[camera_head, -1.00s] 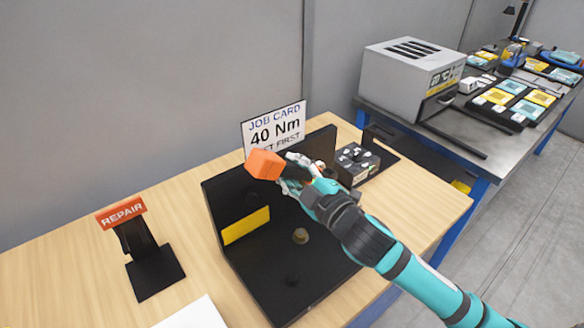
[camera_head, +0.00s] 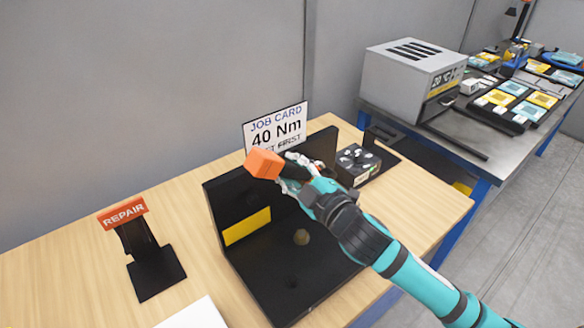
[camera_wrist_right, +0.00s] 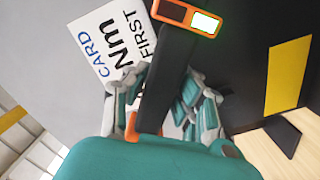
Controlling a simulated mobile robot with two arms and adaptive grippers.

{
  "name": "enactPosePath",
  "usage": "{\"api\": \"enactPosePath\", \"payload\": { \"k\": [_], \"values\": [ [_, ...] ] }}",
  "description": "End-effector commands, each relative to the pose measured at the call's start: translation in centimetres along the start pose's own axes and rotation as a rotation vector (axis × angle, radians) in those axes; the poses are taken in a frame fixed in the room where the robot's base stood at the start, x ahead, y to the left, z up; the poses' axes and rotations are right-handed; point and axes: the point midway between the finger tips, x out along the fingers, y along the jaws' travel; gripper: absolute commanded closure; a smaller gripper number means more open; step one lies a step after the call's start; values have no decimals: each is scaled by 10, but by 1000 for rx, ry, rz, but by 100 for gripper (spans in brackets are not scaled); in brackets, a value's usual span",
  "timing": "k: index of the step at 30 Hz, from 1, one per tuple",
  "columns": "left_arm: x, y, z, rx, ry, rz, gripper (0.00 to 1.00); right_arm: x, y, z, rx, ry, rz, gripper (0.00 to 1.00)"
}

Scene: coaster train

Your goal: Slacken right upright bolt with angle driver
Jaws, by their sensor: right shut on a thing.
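My right gripper (camera_head: 300,172) is in front of the black upright panel, near its right part in the head view. It is shut on the angle driver, a black tool with an orange end block (camera_head: 263,164). In the right wrist view the gripper (camera_wrist_right: 165,100) closes around the tool's black body (camera_wrist_right: 167,75), and an orange end with a lit display (camera_wrist_right: 205,22) shows at the top. The black fixture (camera_head: 262,275) has a base and upright with a yellow patch (camera_head: 246,226). A brass-coloured bolt head (camera_head: 301,237) sits on the base. The right upright bolt is hidden. My left gripper is out of view.
A job card (camera_head: 276,130) reading 40 Nm stands behind the fixture. A black box (camera_head: 357,166) is right of my gripper. A REPAIR stand (camera_head: 150,255) is at left. Bare wood (camera_head: 60,270) lies around it.

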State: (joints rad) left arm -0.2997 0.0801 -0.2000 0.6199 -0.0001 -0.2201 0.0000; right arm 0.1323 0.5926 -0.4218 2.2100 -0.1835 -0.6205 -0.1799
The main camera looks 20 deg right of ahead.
Motion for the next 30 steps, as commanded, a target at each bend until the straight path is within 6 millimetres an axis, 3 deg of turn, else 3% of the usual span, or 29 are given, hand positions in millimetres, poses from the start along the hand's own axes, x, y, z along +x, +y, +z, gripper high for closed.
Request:
{"api": "enactPosePath", "payload": {
  "k": [30],
  "values": [
    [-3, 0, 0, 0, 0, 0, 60, 10, 4, -4, -5, 8, 9, 100]
  ]
}}
